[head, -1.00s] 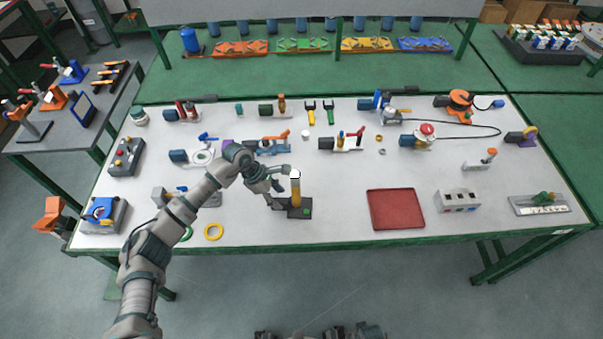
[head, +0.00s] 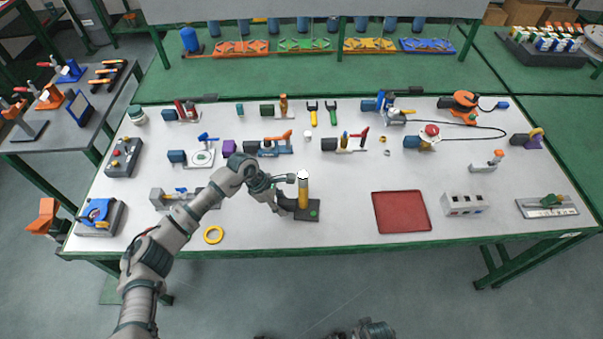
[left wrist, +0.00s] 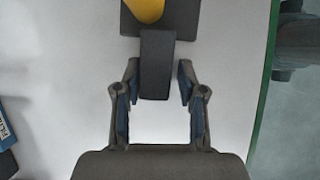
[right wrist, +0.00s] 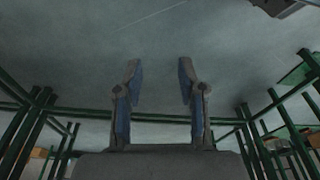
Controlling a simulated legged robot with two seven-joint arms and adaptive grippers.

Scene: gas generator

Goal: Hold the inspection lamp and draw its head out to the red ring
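The inspection lamp (head: 304,193) stands upright near the front middle of the table, with a yellow body, a white top and a dark base. I cannot make out a red ring on it. My left gripper (head: 286,193) is at its left side, low down. In the left wrist view, my left gripper (left wrist: 158,80) is open, its fingers on either side of a dark grey bar (left wrist: 156,62) that reaches out from below the yellow body (left wrist: 147,8). Narrow gaps show between bar and fingers. My right gripper (right wrist: 160,75) is open and empty, over the floor.
A red tray (head: 401,212) lies to the right, with clear table between. A blue device with an orange handle (head: 270,147) stands behind the lamp, among other fixtures.

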